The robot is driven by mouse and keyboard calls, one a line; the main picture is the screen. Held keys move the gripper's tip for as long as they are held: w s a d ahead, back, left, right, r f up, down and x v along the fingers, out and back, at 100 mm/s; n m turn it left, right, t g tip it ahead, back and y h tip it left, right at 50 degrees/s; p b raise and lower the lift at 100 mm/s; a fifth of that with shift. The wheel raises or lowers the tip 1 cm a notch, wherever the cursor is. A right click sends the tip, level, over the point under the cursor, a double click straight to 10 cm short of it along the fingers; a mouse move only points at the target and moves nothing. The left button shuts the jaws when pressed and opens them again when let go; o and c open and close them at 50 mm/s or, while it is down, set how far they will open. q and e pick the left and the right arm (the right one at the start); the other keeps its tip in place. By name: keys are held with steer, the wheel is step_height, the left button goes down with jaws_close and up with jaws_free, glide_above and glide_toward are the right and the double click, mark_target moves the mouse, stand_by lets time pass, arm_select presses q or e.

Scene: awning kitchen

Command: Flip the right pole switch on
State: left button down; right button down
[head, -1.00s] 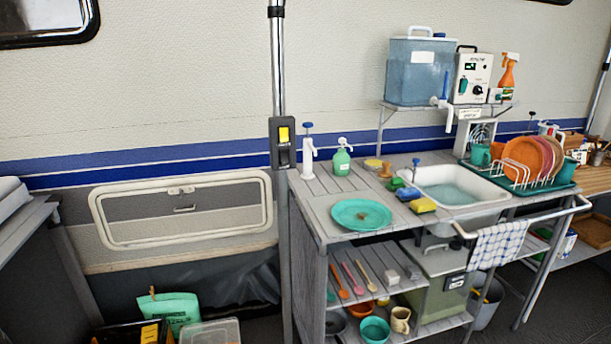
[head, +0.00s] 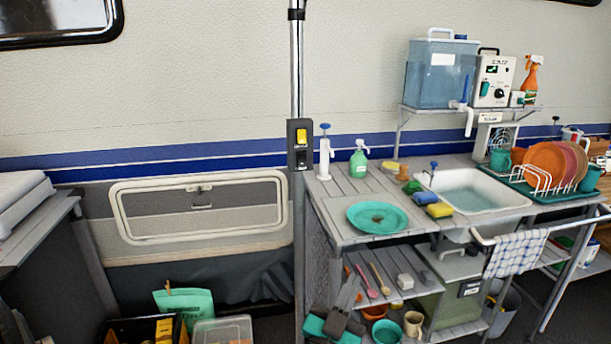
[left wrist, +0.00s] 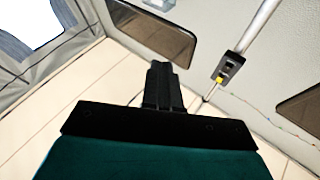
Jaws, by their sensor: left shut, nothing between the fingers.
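The pole switch (head: 300,145) is a black box with a yellow rocker, fixed to the upright metal pole (head: 296,75) left of the sink unit. I cannot tell the rocker's position for sure. The switch also shows in the left wrist view (left wrist: 229,68), at the upper right. My left gripper (head: 350,284), dark with teal parts, is at the bottom of the head view, well below the switch and apart from it. Its fingers (left wrist: 160,66) are together and empty in the left wrist view. My right gripper is in neither view.
The sink unit stands right of the pole, with a white pump dispenser (head: 324,152), a green soap bottle (head: 358,160) and a teal plate (head: 378,217) on top. A white-framed hatch (head: 200,207) is in the wall at left. The space before the switch looks clear.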

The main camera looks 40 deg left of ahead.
arm_select(q)
steer(key=a+r+n+g+y, duration=0.2)
steer(key=a+r+n+y, duration=0.2)
steer(key=y, duration=0.4)
steer(key=w+a+r+n+g+y, duration=0.1)
steer(key=a+r+n+g+y, duration=0.2)
steer(key=n+y, duration=0.3)
steer(key=shift+a+r+n+y, duration=0.3)
steer(key=shift+a+r+y, duration=0.2)
steer(key=shift+r+y, duration=0.5)
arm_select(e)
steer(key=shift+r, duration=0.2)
arm_select(q)
steer(key=shift+w, duration=0.1)
